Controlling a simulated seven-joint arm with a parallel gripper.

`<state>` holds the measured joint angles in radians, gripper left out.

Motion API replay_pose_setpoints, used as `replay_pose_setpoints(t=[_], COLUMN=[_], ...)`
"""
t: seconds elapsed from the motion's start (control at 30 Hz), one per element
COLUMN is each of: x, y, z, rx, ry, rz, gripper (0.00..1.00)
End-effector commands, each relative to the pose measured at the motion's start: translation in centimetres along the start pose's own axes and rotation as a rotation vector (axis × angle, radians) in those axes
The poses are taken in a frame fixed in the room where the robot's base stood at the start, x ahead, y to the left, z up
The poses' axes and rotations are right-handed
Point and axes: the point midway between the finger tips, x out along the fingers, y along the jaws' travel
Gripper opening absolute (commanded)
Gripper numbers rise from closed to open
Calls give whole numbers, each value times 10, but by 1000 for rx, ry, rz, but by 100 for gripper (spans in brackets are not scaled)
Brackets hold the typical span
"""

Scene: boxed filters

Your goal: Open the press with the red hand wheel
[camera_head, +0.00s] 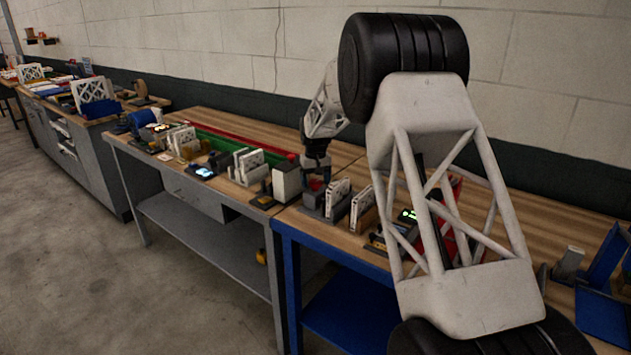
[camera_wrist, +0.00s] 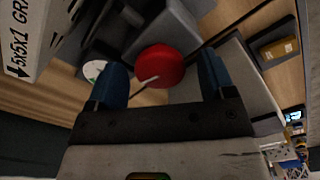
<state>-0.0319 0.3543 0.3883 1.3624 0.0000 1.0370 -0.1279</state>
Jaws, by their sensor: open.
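The red hand wheel (camera_wrist: 160,65) shows in the wrist view as a round red disc with a thin pale handle sticking out of it. It sits against the grey body of the press (camera_wrist: 166,27). My gripper (camera_wrist: 162,82) is open, with one blue finger on each side of the wheel in the picture and a gap to each. I cannot tell whether the fingers reach down level with the wheel. In the head view my gripper (camera_head: 316,166) is right above the small red wheel (camera_head: 316,184), partly hiding it and the press.
White-framed boxed filters (camera_head: 337,197) stand just right of the press. A white box (camera_head: 286,181) stands to its left. A printed filter box (camera_wrist: 35,40) is close at the left in the wrist view. A yellow item (camera_wrist: 280,49) lies at the right. My arm hides part of the bench.

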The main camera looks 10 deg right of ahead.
Motion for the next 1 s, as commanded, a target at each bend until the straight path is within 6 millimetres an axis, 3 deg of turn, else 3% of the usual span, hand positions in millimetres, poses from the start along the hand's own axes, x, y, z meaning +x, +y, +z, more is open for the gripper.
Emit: replay_pose_setpoints(t=[0.27, 0.7, 1.0], x=[-16, -68, -78], y=[0, 0, 0], z=[0, 0, 0], rx=[0, 0, 0], ry=[1, 2, 0], rz=[0, 0, 0], gripper=[76, 76, 76])
